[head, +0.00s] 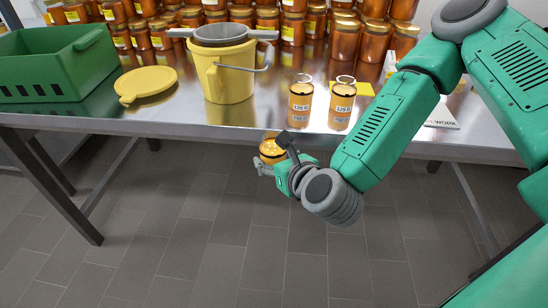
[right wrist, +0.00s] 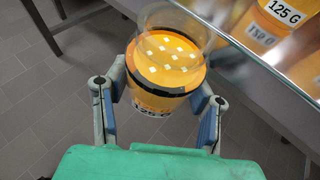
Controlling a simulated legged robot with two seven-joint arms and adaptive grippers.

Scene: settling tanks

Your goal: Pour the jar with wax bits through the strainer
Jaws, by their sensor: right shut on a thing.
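My right gripper (head: 273,156) is shut on an open jar (head: 270,148) in front of the table's front edge, below the tabletop level in the picture. In the right wrist view the jar (right wrist: 166,70) is clear above its orange content, with several pale wax bits on top and a label partly hidden by the gripper. The jar looks roughly upright. The grey strainer (head: 221,35) rests across the top of a yellow bucket (head: 232,82) on the table, up and left of the jar. My left gripper is not in view.
Two jars labelled 125 G (head: 301,101) (head: 342,103) stand near the table's front edge. A yellow lid (head: 147,83) and a green crate (head: 60,62) are at the left. Stacked amber jars (head: 266,20) line the back. The steel tabletop (head: 190,120) is bare before the bucket.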

